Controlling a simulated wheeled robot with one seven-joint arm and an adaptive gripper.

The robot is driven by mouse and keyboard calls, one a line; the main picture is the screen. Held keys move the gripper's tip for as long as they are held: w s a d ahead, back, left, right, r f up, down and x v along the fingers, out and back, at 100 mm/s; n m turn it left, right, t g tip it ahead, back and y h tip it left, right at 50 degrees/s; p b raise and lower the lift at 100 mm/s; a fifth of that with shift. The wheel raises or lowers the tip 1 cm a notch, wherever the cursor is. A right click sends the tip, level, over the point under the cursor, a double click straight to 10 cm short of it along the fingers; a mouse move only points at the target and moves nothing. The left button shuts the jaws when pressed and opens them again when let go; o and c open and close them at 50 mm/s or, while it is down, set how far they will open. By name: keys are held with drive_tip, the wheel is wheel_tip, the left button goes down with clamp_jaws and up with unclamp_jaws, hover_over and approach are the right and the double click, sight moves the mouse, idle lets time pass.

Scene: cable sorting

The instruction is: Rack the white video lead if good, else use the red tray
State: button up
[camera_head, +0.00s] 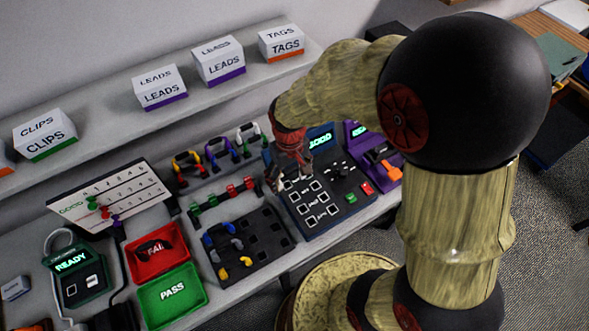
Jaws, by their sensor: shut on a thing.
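My gripper (285,172) points down at the left edge of a black tester panel (325,218) with several square sockets. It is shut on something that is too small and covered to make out. The panel's screen (320,139) is lit green, partly hidden by my arm, and seems to read GOOD. A white looped lead (247,131) stands in the row at the back, beside a purple one (217,150) and a yellow one (188,166). I cannot tell if it is the video lead. The red tray (152,259), marked FAIL, holds a dark item.
A green PASS tray (171,297) sits in front of the red tray. A black socket block (240,252) holds blue, grey and yellow plugs. A READY device (76,277) and a GOOD chart (122,199) stand left. Labelled boxes (159,86) line the shelf above.

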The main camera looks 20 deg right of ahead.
drive_tip(key=s+a+r+p, duration=0.3)
drive_tip(key=s+r, duration=0.2)
drive_tip(key=r, duration=0.1)
drive_tip(key=shift+s+a, duration=0.25)
drive_tip(key=shift+a, duration=0.15)
idle(0.4)
